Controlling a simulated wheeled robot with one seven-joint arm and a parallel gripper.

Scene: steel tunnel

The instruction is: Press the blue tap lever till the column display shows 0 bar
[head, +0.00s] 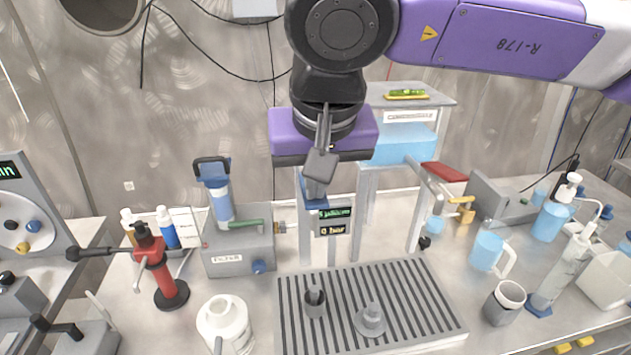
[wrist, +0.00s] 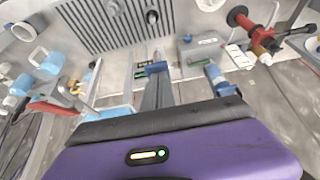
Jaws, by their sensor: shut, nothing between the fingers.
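My gripper (head: 319,170) is shut and empty, pointing down in front of the steel column. Its tips meet the blue tap lever (head: 312,203) in the head view and partly hide it. The lever also shows as a blue piece at the end of the fingers in the wrist view (wrist: 155,67). I cannot tell whether the tips touch it or stand just above it. The column display (head: 334,221) is just below and right of the lever. Its lower line reads 0 bar in yellow; the green upper line is too small to read.
A slotted drain tray (head: 423,304) lies below the column. A grey filter box (head: 237,252) and a red stand (head: 163,274) are on the left. A white bottle (head: 225,322) stands at the front. A blue jug (head: 487,250) and a grey cup (head: 503,303) stand on the right.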

